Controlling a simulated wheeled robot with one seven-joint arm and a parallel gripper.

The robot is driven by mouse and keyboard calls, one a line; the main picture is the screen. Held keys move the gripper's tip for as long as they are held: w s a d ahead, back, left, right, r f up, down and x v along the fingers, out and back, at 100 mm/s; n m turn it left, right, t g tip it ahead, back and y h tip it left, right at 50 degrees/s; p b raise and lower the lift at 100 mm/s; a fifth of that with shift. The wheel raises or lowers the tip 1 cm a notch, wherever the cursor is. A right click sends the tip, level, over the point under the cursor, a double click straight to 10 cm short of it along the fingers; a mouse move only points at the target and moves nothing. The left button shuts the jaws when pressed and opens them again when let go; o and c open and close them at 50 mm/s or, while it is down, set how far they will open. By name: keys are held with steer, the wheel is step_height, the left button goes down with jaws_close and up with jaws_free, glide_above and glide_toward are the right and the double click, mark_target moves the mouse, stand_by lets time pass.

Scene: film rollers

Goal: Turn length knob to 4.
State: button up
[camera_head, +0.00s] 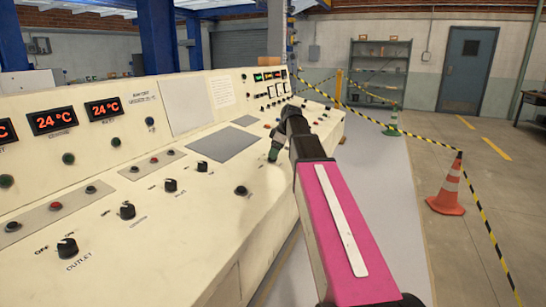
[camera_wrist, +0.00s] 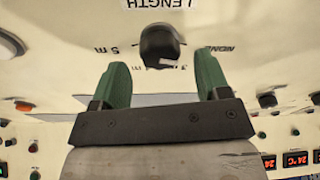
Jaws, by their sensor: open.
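The length knob (camera_wrist: 160,42) is a black rotary knob on the cream panel, seen in the wrist view below an upside-down LENGTH label (camera_wrist: 158,4). A "5 m" mark (camera_wrist: 122,48) is beside it; other marks around it are partly hidden or hard to read. I cannot tell which mark the knob points to. My gripper (camera_wrist: 162,62) is open, with one green finger on each side of the knob's near end, and nothing is held. In the head view my gripper (camera_head: 274,153) is over the console, and I cannot make out the length knob there.
The console (camera_head: 215,195) carries other knobs, such as the OUTLET knob (camera_head: 67,248), and buttons and red temperature displays (camera_head: 54,120). A flat grey plate (camera_head: 222,144) lies left of my gripper. A traffic cone (camera_head: 447,190) and striped barrier tape stand on the floor at right.

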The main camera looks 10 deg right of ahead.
steer(key=shift+x, duration=1.35)
steer(key=c, duration=0.9)
